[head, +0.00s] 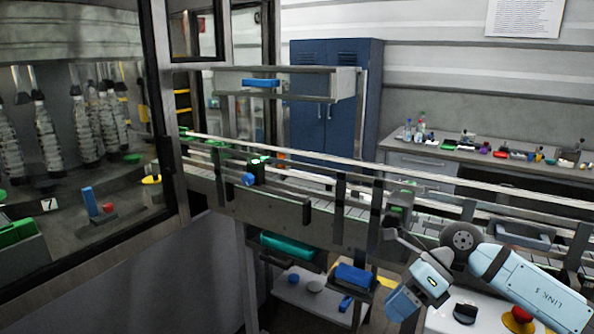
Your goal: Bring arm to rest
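My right arm comes in from the lower right, in front of the conveyor. Its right gripper (402,302) is at the lower end of the bent wrist, below the conveyor's near edge. The fingertips are too small and turned away to tell whether they are open or shut, and I see nothing clearly held. My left arm and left gripper are not in view.
A conveyor (340,232) with rails runs from the glazed machine at left to the right edge. Beneath it are a teal tray (288,247), a blue bin (354,275) and a panel with a red button (520,314). A blue cabinet (332,95) and a cluttered bench (480,150) stand behind.

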